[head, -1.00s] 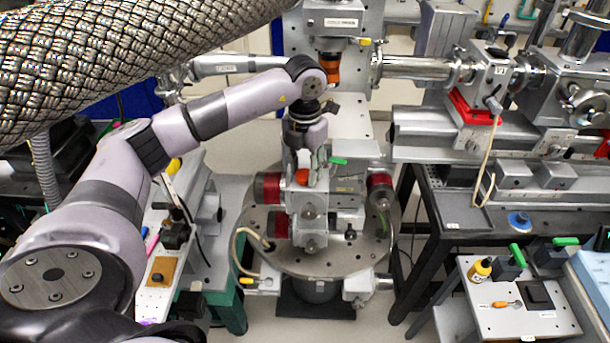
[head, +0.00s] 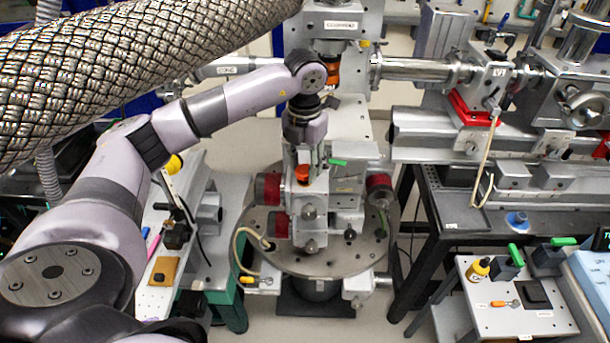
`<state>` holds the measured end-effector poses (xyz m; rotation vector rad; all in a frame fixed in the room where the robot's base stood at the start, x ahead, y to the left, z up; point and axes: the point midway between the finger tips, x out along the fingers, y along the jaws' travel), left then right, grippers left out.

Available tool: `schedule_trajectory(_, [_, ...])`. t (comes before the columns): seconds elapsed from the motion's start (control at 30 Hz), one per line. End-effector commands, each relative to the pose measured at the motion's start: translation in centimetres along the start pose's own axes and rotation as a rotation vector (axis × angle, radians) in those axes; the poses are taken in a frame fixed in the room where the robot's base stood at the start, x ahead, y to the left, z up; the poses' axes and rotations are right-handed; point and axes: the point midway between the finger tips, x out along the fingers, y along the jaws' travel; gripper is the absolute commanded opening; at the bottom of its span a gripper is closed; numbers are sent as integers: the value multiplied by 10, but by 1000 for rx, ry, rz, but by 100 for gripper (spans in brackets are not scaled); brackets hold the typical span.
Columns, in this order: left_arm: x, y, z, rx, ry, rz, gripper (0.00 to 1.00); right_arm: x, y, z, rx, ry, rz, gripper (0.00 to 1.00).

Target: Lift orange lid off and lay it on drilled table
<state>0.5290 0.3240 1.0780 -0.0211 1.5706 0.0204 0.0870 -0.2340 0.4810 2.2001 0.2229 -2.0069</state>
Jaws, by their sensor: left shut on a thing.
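The small orange lid (head: 302,174) sits at the top of the grey metal stage stack in the middle of the head view. My left gripper (head: 304,166) points down from above and is shut on the lid, its fingers partly hiding it. I cannot tell whether the lid is clear of what is under it. The round drilled table (head: 345,263), a grey disc with holes, lies around the foot of the stack. Its front part is bare. My right gripper is not in view.
Red-ended cylinders (head: 380,186) flank the stack. A hanging nozzle with an orange ring (head: 332,74) is behind my left wrist. A steel beam pipe (head: 420,66) runs at the back right. A small table (head: 535,318) with a yellow bottle (head: 478,269) stands front right.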

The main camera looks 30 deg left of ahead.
Motion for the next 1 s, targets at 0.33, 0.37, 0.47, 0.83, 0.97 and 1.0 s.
schedule_trajectory(0.33, [-3,0,0,0,0,0,2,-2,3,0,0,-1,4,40])
schedule_trajectory(0.37, [-3,0,0,0,0,0,2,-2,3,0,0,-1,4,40])
schedule_trajectory(0.47, [-3,0,0,0,0,0,2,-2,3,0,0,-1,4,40])
schedule_trajectory(0.83, [-20,0,0,0,0,0,2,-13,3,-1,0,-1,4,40])
schedule_trajectory(0.97, [-26,0,0,0,0,0,2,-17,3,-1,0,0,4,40])
schedule_trajectory(1.0, [-28,0,0,0,0,0,2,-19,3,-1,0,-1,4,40])
